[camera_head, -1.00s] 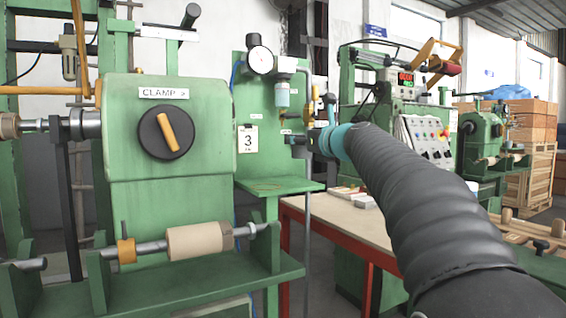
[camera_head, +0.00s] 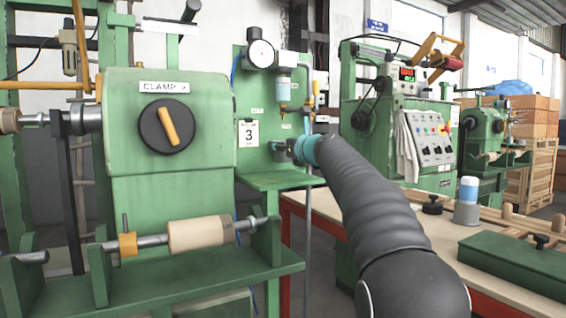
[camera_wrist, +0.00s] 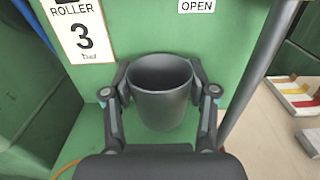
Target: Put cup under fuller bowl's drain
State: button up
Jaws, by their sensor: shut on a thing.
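My gripper (camera_wrist: 160,82) is shut on a dark grey cup (camera_wrist: 161,104), with a finger on each side. In the wrist view the cup is upright, its open mouth faces the camera, and it looks empty. In the head view my gripper (camera_head: 291,148) is in front of the green panel, above its small shelf and below a bowl (camera_head: 283,90) with a drain under it. The cup is small and partly hidden there. Another bowl (camera_head: 69,60) hangs on the frame at the far left. I cannot tell the fill levels clearly.
The green panel's shelf (camera_head: 262,182) lies below my gripper. A pipe (camera_head: 308,215) runs down just right of it. A "ROLLER 3 bar" label (camera_wrist: 80,28) and an "OPEN" label (camera_wrist: 197,5) are close by. A table (camera_head: 330,208) and a blue-topped bottle (camera_head: 467,202) stand at the right.

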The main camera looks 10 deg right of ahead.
aim_at(283, 157)
notch_tip(283, 157, down, 3)
jog(key=shift+f+b, duration=0.2)
jog(key=shift+b, duration=0.6)
jog(key=shift+w, duration=0.2)
jog(key=o, duration=1.1)
jog(key=shift+o, duration=0.2)
jog(key=shift+s, duration=0.1)
jog(key=b+v, duration=0.2)
jog(key=v, duration=1)
jog(key=shift+r, duration=0.1)
